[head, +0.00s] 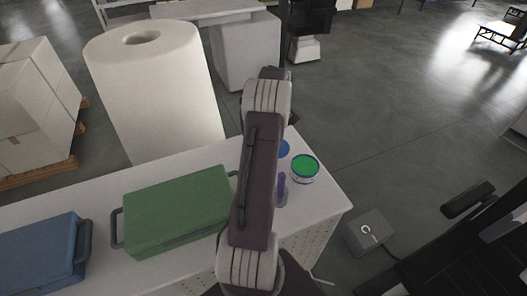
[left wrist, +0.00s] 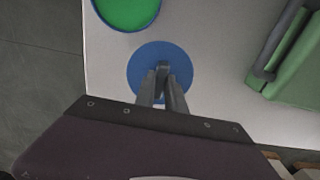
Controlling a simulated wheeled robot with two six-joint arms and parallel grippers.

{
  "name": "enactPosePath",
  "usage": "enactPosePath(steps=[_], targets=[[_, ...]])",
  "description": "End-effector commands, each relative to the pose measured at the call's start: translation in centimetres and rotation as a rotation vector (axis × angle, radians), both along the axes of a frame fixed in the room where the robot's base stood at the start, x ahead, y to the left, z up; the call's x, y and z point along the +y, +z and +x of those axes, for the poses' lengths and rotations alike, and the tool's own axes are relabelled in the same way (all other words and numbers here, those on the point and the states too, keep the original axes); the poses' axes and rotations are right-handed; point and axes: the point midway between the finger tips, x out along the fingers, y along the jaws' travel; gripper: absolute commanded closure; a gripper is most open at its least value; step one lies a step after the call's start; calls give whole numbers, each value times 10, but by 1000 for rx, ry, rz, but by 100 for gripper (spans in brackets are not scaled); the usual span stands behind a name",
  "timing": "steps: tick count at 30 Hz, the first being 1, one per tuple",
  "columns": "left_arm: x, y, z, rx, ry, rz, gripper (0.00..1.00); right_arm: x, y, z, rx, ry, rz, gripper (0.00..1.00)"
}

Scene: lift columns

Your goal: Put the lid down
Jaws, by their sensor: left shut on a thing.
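The blue round lid (left wrist: 140,68) is in the left wrist view, with the fingers of my left gripper (left wrist: 163,72) shut on the grip at its middle. In the head view only part of the lid (head: 285,149) shows beside my arm, and my fingers there are hidden behind the arm. An open-topped round can with green inside (head: 305,167) stands close to the lid near the table's right end, and it also shows in the left wrist view (left wrist: 126,10). I cannot tell whether the lid touches the table or hangs just above it. My right gripper is not in view.
The white table (head: 325,200) holds a green case (head: 180,207), a blue case (head: 42,255) and a small purple item (head: 281,187) beside my arm. A large white roll (head: 155,90) stands behind the table. The bare table edge lies near the can.

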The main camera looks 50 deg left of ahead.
Motion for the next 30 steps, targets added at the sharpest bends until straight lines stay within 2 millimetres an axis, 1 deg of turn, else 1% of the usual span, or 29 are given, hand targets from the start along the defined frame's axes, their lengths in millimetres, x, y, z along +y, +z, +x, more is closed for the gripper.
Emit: enactPosePath(steps=[1, 3, 6, 8, 12, 17, 19, 21, 27, 30], targets=[[13, -7, -6, 2, 5, -2, 100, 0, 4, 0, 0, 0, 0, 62], [27, -16, -12, 2, 4, -2, 100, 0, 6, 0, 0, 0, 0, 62], [41, -25, -18, 0, 1, 0, 100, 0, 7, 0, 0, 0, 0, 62], [45, -29, -20, 0, 0, 0, 100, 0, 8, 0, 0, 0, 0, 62], [46, -32, -20, 0, -2, 1, 100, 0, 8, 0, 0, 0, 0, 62], [45, -59, -21, 2, -2, -3, 100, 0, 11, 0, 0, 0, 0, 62], [46, -67, -20, 0, -2, -1, 100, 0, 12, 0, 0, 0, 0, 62], [46, -70, -20, 0, -2, 0, 100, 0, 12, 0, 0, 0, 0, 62], [46, -70, -20, 0, -1, 1, 100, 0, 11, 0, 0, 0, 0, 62], [45, -74, -20, 0, -1, 0, 100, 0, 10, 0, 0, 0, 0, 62]])
